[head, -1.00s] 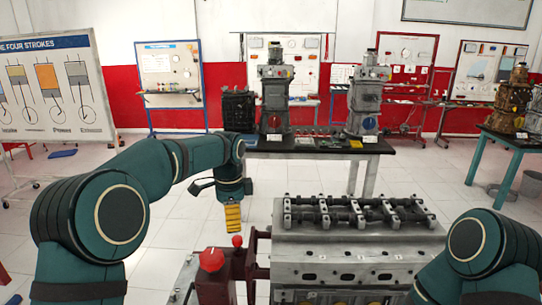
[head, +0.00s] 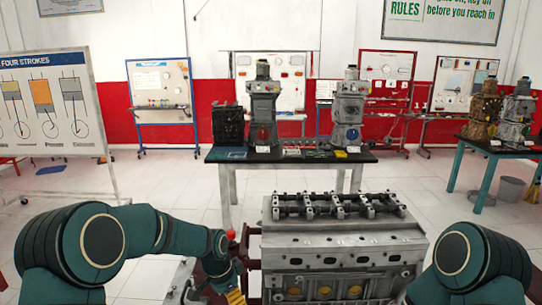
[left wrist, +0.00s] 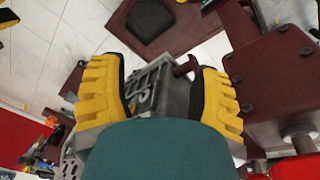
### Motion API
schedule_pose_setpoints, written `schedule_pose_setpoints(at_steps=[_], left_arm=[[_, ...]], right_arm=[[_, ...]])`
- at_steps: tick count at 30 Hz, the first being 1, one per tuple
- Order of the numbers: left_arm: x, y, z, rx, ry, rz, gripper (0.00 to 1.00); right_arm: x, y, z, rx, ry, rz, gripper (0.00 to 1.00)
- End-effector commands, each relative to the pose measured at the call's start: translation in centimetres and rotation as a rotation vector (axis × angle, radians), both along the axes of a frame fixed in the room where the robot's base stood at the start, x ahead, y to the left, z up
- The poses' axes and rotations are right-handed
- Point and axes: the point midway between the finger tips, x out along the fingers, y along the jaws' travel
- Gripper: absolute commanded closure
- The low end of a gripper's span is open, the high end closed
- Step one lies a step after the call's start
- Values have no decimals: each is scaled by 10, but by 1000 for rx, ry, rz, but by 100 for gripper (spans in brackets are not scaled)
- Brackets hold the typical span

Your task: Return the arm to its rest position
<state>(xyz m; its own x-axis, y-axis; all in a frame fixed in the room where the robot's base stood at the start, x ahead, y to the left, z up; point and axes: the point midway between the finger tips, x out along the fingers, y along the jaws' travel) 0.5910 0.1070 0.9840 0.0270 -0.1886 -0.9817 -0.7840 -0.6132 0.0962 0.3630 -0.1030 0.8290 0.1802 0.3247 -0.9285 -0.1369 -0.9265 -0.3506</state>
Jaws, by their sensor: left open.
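My left arm (head: 165,232) reaches in from the left and bends down in the head view. My left gripper (head: 235,297) is low at the bottom edge, left of the grey engine (head: 340,245); its yellow fingers are partly cut off. In the left wrist view, its two yellow ribbed fingers (left wrist: 160,95) stand apart. Grey metal shows between and behind them; I see nothing gripped. My right arm (head: 475,262) shows at the lower right, and its gripper is out of the picture.
The engine is on a dark red stand (head: 253,250), with a red knob (head: 231,236) close to my left forearm. A black-topped table (head: 225,156) with engine models stands behind. A four-strokes board (head: 50,110) is at left. White floor lies open between.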

Motion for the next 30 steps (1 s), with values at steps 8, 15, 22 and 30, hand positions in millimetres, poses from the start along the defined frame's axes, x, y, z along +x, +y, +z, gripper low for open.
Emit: schedule_pose_setpoints(at_steps=[8, 15, 22, 30], left_arm=[[-108, -10, -128, -153, 84, 490, 37], [-200, -8, -169, -220, 136, 885, 37], [-232, -5, -175, -235, 147, 1032, 37], [-232, -4, -174, -236, 145, 1036, 37]], right_arm=[[-2, 1, -12, 0, 5, 4, 0], [-4, 1, -19, 1, 9, 7, 0], [-4, 1, -21, 1, 10, 8, 0], [-4, 1, -20, 1, 10, 8, 0]])
